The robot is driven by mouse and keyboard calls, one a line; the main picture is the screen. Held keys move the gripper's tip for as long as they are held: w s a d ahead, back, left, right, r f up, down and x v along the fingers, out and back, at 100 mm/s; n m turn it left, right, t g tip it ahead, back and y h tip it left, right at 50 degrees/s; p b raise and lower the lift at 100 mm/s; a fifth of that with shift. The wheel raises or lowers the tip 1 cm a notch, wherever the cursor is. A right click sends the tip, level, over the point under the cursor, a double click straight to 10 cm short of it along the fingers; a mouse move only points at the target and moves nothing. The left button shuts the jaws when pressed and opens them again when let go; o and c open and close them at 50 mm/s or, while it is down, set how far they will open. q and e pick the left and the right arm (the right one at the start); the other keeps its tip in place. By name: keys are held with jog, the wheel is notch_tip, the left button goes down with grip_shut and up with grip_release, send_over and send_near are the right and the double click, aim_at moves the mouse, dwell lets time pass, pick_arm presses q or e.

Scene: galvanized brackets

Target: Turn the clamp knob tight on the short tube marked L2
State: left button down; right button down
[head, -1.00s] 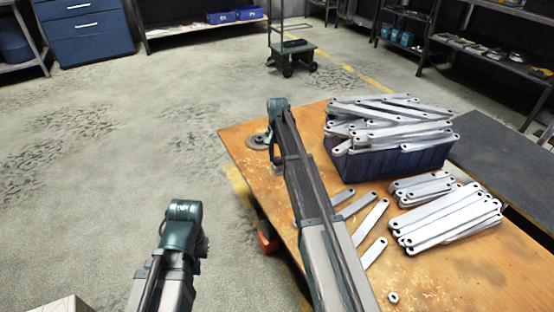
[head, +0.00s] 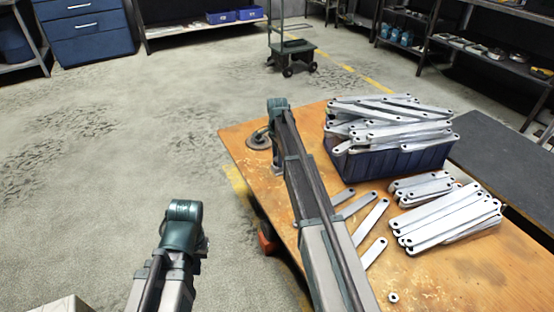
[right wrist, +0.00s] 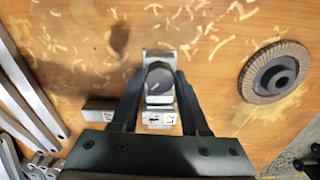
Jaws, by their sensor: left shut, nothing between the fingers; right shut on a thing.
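In the right wrist view, a dark round clamp knob (right wrist: 159,80) with a pale pointer line sits on a short silvery tube clamp (right wrist: 160,54). My right gripper (right wrist: 161,76) is shut on the knob, one finger on each side. A pale label (right wrist: 160,118) shows on the near end, but I cannot read its mark for certain. In the head view my right arm (head: 300,190) reaches over the table and hides the clamp and fingers. My left gripper (head: 203,246) is low at the left, off the table, shut and empty; its fingers are mostly hidden.
A flap disc (right wrist: 275,72) lies right of the clamp. A small grey block (right wrist: 99,108) lies to its left. Flat brackets (head: 448,217) lie on the wooden table (head: 480,270), and more fill a dark blue bin (head: 397,163). Open floor lies left of the table.

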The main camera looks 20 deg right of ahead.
jog(key=m, duration=0.5)
jog(key=shift+m, duration=0.3)
jog(key=m, duration=0.4)
jog(key=shift+m, duration=0.4)
jog(key=shift+c, duration=2.4)
grip_release()
